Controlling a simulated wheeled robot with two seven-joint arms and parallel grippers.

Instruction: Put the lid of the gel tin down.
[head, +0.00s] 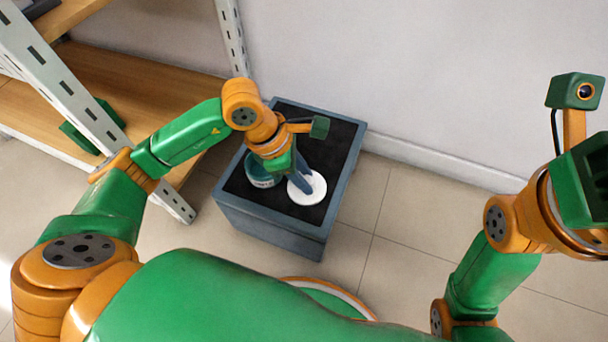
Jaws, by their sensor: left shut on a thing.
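The lid (316,189), a white round disc, shows over the right part of the dark top of a grey box-shaped stand. My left gripper (300,182) comes down from above and is shut on the lid. Its fingers cover the lid's left part. I cannot tell whether the lid touches the surface or hangs just above it. The gel tin (262,178), teal and round, stands on the same top, left of the lid and partly hidden by my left wrist. My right gripper (590,180) is at the right edge, cut off by the frame, with its fingertips not visible.
The stand (270,237) has a raised grey-blue rim around its dark mat (330,140). The mat is bare behind and right of the lid. Wooden shelves (140,92) with a metal upright stand at the left. A wall runs behind, and tiled floor lies right of the stand.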

